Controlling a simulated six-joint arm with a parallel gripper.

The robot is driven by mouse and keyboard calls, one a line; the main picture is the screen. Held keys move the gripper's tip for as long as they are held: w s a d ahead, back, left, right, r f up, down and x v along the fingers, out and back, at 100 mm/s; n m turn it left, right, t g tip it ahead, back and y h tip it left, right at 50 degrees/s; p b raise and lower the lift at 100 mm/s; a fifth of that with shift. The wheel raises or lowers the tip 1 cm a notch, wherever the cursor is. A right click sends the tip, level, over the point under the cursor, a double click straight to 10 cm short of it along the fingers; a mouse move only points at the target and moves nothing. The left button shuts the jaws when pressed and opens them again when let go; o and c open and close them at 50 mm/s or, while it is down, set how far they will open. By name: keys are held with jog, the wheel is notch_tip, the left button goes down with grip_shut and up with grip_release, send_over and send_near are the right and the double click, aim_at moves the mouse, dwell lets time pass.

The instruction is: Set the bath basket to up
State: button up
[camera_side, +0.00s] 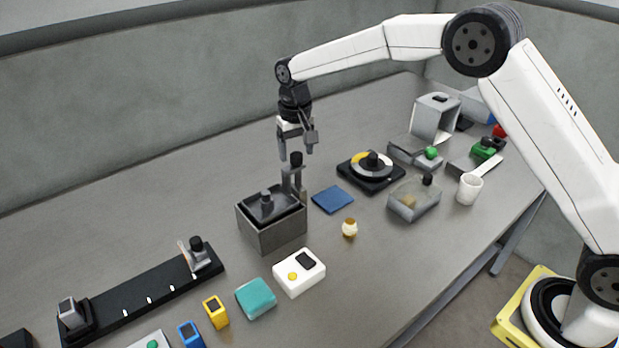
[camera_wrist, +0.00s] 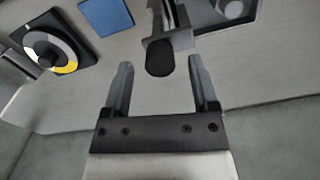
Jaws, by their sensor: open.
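The bath is a grey square tank (camera_side: 272,235) in the middle of the bench. Its dark basket (camera_side: 270,207) sits within the rim, with a small knob on top. A post with a black knob (camera_side: 296,160) stands at the tank's back right side; the knob also shows in the wrist view (camera_wrist: 160,58). My gripper (camera_side: 296,156) is open and empty, pointing down just above and around the height of this knob. In the wrist view my gripper (camera_wrist: 160,85) has its fingers apart, with the knob beyond and between their tips. I cannot tell whether they touch it.
A blue pad (camera_side: 332,199) lies right of the tank, with a round dial unit (camera_side: 371,170) behind it. A clear box (camera_side: 413,199) and white cup (camera_side: 469,188) stand further right. A white box (camera_side: 299,272) and teal block (camera_side: 256,298) lie in front. The bench behind the tank is clear.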

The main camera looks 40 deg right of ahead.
jog(key=shift+r, duration=3.9)
jog(key=shift+s+f, duration=0.1)
jog(key=s+d+f+t, duration=0.1)
jog(key=s+d+f, duration=0.1)
jog(key=s, duration=0.7)
jog(key=s+d+f+n, duration=0.1)
jog(key=s+d+f, duration=0.2)
jog(key=s, duration=0.6)
jog(key=s+d+f+n+t, duration=0.1)
jog(key=s+d+f, duration=0.2)
jog(key=s, duration=0.6)
notch_tip(320, 180, down, 2)
jog(key=shift+s+f+t, duration=0.2)
jog(key=shift+s+t, duration=0.1)
jog(key=shift+s, duration=0.1)
